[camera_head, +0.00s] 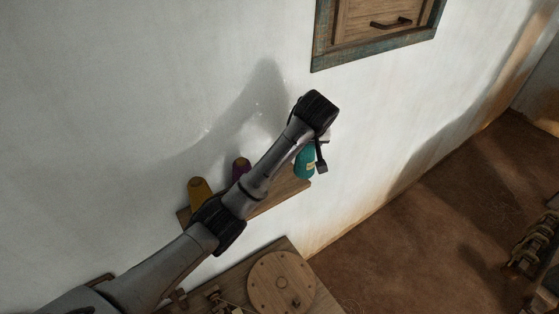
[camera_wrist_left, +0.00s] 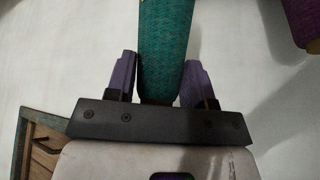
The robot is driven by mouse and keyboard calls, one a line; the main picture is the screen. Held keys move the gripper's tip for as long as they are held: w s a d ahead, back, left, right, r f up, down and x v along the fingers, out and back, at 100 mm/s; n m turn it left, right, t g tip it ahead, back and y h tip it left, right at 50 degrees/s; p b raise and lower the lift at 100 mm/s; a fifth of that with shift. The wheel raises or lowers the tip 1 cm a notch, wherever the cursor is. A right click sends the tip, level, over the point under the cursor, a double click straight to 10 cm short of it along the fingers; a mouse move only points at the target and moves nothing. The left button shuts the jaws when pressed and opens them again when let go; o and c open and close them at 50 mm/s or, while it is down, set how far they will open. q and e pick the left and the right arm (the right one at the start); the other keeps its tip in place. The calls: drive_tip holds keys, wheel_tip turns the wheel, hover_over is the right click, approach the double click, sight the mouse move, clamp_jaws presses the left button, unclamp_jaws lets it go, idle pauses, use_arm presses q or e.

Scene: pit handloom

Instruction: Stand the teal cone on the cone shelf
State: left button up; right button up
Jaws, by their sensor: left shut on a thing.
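The teal cone (camera_head: 304,165) shows in the head view at the right end of the wooden cone shelf (camera_head: 274,198), partly behind my left arm. It looks upright; whether its base touches the shelf is unclear. My left gripper (camera_head: 314,155) is shut on it. In the left wrist view, the teal cone (camera_wrist_left: 165,45) runs up between the two purple fingers of my left gripper (camera_wrist_left: 161,78), and its upper part is cut off by the frame. My right gripper is in neither view.
A mustard cone (camera_head: 199,191) and a purple cone (camera_head: 240,168) stand on the shelf to the left; the purple one also shows in the left wrist view (camera_wrist_left: 297,18). A framed wooden hatch (camera_head: 372,30) is on the wall above. A wooden table with a round disc (camera_head: 281,280) is below.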

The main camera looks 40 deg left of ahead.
use_arm(q)
drive_tip(key=w+a+f+p, duration=0.1)
drive_tip(key=a+f+p, duration=0.3)
drive_tip(key=a+f, duration=0.3)
drive_tip(key=shift+x, duration=0.75)
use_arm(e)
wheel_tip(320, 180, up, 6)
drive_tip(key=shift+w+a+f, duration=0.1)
use_arm(q)
drive_tip(key=shift+a+f, duration=0.1)
drive_tip(key=shift+f, duration=0.05)
drive_tip(key=o, duration=1.2)
